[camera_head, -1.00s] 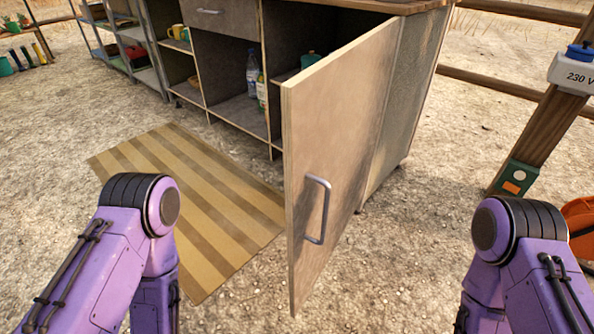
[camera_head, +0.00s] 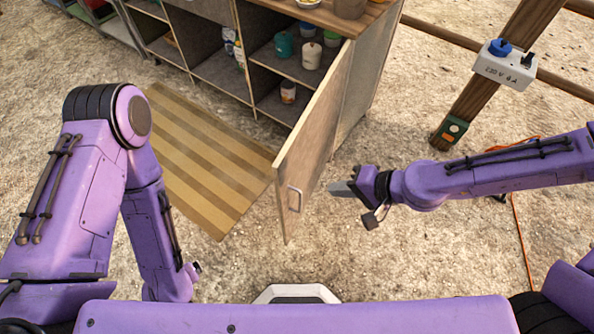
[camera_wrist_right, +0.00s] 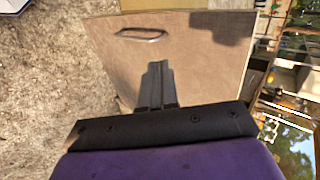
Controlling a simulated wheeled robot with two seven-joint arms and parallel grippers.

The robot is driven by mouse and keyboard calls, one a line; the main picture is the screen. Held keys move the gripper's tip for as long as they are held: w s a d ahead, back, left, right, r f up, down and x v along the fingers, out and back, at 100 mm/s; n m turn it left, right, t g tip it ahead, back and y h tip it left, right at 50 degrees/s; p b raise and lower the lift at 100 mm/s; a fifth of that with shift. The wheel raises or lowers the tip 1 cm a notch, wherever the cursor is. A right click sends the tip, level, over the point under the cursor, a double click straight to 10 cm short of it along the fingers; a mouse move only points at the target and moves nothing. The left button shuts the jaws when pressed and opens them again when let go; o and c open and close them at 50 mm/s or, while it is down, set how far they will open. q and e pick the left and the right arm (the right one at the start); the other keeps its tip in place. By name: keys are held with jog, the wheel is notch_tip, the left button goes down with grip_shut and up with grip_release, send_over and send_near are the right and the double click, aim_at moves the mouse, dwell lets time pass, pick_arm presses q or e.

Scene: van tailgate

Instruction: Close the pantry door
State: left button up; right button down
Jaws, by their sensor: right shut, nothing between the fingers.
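The pantry door (camera_head: 318,138) is a light wooden panel, standing wide open from the cabinet (camera_head: 225,78). Its metal bar handle (camera_head: 295,199) is near the free edge, on the face toward my right arm. My right gripper (camera_head: 332,188) is shut and empty, on the handle side of the door, to the right of the handle. In the right wrist view the shut fingers (camera_wrist_right: 157,75) point at the door face (camera_wrist_right: 195,65), with the handle (camera_wrist_right: 141,34) beyond them; contact cannot be told. My left arm is folded at the left; its gripper is not clearly visible.
Open shelves hold a teal canister (camera_head: 284,44), a cream canister (camera_head: 312,56) and a small jar (camera_head: 288,92). A striped mat (camera_head: 200,165) lies before the cabinet. A post with a power box (camera_head: 505,66) and an orange cable (camera_head: 520,235) are at right.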

aim_at(286, 186)
jog(key=shift+w+a+r+b+x, duration=0.15)
jog(key=shift+a+r+x, duration=0.15)
jog(key=shift+x, duration=1.8)
jog(key=shift+w+a+r+b+x, duration=0.1)
jog(key=shift+a+r+b+x, duration=0.15)
jog(key=shift+x, duration=1.85)
jog(key=shift+w+a+r+b+x, duration=0.1)
jog(key=shift+a+r+x, duration=0.2)
jog(key=shift+x, duration=1.8)
